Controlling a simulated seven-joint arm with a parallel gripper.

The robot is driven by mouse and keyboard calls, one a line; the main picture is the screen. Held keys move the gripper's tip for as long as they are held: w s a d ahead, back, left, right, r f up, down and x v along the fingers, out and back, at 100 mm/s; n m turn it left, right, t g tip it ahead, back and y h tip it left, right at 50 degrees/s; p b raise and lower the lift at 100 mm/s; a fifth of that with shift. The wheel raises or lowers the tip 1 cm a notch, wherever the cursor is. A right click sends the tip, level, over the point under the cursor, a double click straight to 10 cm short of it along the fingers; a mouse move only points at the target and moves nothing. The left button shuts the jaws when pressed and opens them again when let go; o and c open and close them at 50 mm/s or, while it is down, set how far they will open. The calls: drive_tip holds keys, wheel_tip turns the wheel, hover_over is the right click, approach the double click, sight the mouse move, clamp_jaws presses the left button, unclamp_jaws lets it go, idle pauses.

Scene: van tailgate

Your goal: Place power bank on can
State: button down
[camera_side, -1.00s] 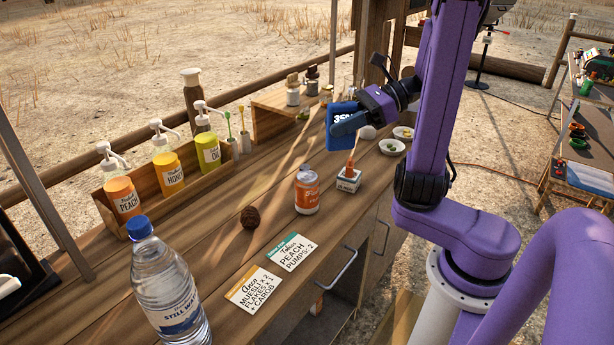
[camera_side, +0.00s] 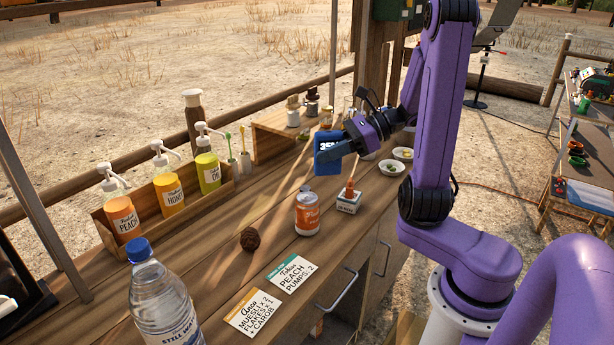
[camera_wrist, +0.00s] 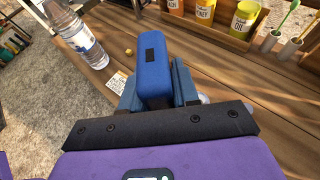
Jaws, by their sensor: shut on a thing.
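My gripper (camera_side: 338,152) is shut on a blue power bank (camera_side: 327,160) and holds it above the counter, toward its far end. The orange and silver can (camera_side: 307,213) stands upright on the counter, in front of and below the power bank in the side view. The power bank is apart from the can. I cannot make out the can in the wrist view.
A small labelled box with an orange-topped item (camera_side: 348,199) stands right of the can. A wooden rack (camera_side: 150,215) holds pump bottles. Bowls (camera_side: 391,168) stand behind.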

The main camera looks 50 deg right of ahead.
drive_tip(key=w+f, duration=0.2)
drive_tip(key=w+d+f, duration=0.1)
drive_tip(key=w+f, duration=0.3)
drive_tip(key=f, duration=0.1)
drive_tip(key=shift+w+d, duration=0.15)
drive_tip(key=shift+w, duration=0.25)
drive_tip(key=shift+s+f, duration=0.1)
drive_tip(key=shift+f, duration=1.25)
drive_tip(key=shift+f, duration=0.1)
drive_tip(key=c, duration=0.8)
unclamp_jaws()
drive_tip(key=shift+f, duration=0.1)
drive_tip(key=shift+c, duration=0.2)
drive_tip(key=shift+d+r, duration=0.15)
drive_tip(key=shift+r, duration=0.15)
drive_tip(key=v, duration=1.1)
drive_tip(key=shift+s+d, duration=0.25)
drive_tip(key=shift+s, duration=0.1)
drive_tip(key=shift+a, duration=0.1)
